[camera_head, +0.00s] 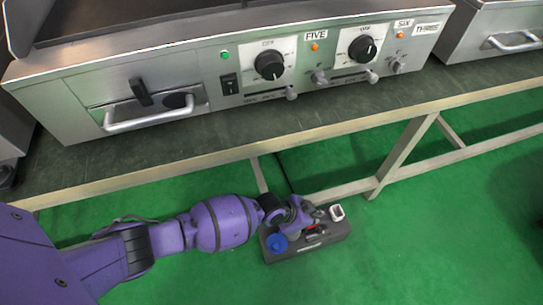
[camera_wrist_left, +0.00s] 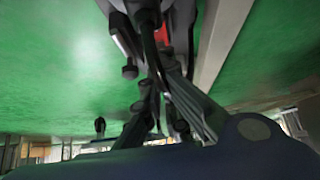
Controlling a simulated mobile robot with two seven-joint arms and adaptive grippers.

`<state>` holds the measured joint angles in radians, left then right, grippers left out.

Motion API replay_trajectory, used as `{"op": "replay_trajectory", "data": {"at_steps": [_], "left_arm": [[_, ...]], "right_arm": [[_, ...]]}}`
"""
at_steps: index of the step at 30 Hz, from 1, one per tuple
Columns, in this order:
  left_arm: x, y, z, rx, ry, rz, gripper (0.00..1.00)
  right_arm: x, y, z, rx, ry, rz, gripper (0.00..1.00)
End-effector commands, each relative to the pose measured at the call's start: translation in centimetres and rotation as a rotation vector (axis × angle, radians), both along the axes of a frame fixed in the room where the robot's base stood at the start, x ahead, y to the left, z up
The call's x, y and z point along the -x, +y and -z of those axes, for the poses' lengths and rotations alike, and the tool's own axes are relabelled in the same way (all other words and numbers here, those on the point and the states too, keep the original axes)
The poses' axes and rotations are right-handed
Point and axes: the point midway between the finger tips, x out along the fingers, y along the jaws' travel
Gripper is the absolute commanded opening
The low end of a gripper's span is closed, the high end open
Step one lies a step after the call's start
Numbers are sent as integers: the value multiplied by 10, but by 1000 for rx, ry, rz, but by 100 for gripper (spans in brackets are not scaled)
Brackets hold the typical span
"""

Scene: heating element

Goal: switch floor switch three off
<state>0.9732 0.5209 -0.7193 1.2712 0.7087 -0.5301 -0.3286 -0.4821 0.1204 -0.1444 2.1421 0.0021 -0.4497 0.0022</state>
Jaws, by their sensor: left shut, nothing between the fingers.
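A dark grey floor switch box (camera_head: 330,236) lies on the green floor below the bench. It has a blue round part (camera_head: 277,243) at its left end, a small red part (camera_head: 312,228) in the middle and a white part (camera_head: 337,212) at its right end. I cannot read a number on it. My left gripper (camera_head: 303,217) is shut and empty, over the middle of the box, and hides part of its top. In the left wrist view the gripper (camera_wrist_left: 155,50) points toward a red part (camera_wrist_left: 164,34); I cannot tell whether it touches. My right gripper is out of view.
A bench (camera_head: 170,165) with a dark top carries a steel griddle unit (camera_head: 200,65) with knobs and labels FIVE, SIX and THREE. Bench legs and a lower rail (camera_head: 345,190) stand just behind the box. Green floor is free to the right and in front.

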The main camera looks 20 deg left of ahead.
Motion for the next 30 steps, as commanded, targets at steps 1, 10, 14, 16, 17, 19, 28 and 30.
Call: {"op": "replay_trajectory", "data": {"at_steps": [1,10,14,16,17,19,28,30], "left_arm": [[-1,5,-20,-4,-12,0,0],[30,50,-56,-6,-11,0,0],[39,61,-64,-6,-9,-1,0],[41,65,-66,-7,-7,0,0],[42,66,-66,-6,-7,-1,0],[44,67,-66,-6,-5,-1,0],[45,68,-65,-8,-4,-2,0],[45,68,-65,-7,-3,-1,0]], "right_arm": [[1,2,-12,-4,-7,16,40],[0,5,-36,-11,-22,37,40],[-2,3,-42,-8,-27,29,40],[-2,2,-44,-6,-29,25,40],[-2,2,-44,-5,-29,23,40],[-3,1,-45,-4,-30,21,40],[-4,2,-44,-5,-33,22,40],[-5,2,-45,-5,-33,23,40]]}}
